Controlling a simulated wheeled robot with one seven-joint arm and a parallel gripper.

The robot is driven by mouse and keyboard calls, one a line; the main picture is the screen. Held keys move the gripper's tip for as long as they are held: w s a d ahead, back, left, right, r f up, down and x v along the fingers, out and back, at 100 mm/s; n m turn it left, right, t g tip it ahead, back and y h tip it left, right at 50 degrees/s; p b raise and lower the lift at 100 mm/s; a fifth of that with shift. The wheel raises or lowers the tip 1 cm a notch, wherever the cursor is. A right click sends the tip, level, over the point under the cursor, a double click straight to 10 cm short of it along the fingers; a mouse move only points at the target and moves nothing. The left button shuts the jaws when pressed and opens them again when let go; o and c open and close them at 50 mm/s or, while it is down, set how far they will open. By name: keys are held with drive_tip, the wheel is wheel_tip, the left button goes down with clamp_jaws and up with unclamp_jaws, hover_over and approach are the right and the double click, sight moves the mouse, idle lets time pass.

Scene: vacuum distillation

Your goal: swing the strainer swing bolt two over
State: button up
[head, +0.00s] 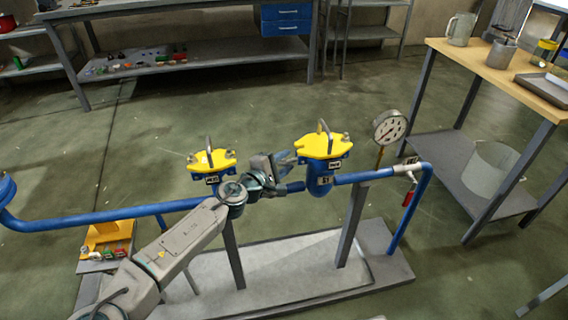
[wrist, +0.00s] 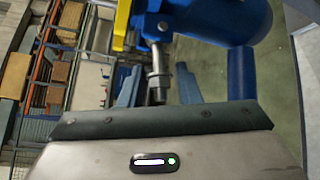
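Two blue strainers with yellow lids and arched handles sit on the blue pipe, a left strainer (head: 212,162) and a right strainer (head: 324,148). My gripper (head: 294,158) is at the left side of the right strainer, just below its lid. In the wrist view, a metal swing bolt (wrist: 157,80) with a nut hangs at the edge of the blue strainer body (wrist: 225,18). My gripper's fingers (wrist: 157,70) stand apart on either side of the bolt, with visible gaps. The bolt's number cannot be read. In the head view my gripper hides this bolt.
A pressure gauge (head: 389,128) and a red-handled valve (head: 407,180) stand right of the strainer. The blue pipe (head: 110,214) runs left above a grey base plate (head: 290,275). A wooden-topped table (head: 480,62) is at the right. Open floor lies behind.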

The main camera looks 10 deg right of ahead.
clamp_jaws()
drive_tip(key=shift+r, duration=0.15)
